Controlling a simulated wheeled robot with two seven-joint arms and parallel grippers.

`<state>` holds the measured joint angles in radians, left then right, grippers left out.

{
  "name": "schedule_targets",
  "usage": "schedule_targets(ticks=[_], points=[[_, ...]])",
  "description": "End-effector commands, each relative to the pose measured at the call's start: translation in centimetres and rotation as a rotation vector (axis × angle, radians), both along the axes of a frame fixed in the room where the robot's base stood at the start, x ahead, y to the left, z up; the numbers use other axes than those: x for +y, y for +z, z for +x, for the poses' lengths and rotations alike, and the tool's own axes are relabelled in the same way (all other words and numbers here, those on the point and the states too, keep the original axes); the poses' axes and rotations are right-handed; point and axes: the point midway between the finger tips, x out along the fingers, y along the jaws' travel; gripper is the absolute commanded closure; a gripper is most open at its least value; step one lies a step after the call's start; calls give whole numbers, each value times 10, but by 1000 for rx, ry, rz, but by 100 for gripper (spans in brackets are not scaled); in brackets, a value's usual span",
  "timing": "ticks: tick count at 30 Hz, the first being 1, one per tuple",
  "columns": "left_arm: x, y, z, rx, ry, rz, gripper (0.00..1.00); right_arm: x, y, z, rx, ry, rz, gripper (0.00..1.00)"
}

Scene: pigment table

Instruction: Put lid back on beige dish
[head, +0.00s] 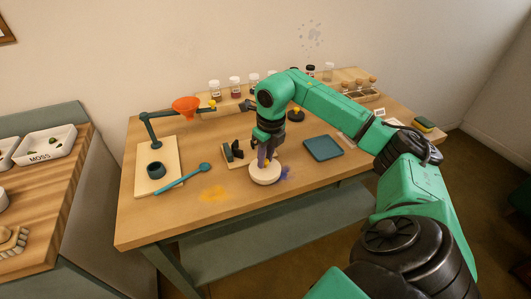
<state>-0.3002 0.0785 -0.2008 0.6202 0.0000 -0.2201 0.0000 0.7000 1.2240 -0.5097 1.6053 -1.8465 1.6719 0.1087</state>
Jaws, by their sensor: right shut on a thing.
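A round beige dish with its lid (265,175) shows near the front middle of the wooden table, as one low pale disc. My right gripper (264,160) points straight down above it, with its fingertips at the middle of the disc's top. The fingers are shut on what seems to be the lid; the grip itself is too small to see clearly. I cannot tell lid from dish, or whether the lid is fully seated. My left gripper is not in view.
Purple powder (286,174) lies right of the dish, and orange powder (214,193) lies to its left. A blue-grey square tray (323,148) is to the right. A teal spoon (183,178) and an orange funnel (186,104) on a stand are left. Several jars line the back.

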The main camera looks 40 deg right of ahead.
Motion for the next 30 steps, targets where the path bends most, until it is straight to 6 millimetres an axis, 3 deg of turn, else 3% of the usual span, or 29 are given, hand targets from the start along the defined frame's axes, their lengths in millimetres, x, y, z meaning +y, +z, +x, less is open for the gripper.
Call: schedule_targets(ticks=[28,29,30], points=[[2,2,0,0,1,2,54,0,-3,0,0,0,0,100],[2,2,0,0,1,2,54,0,-3,0,0,0,0,68],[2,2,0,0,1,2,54,0,-3,0,0,0,0,53]])
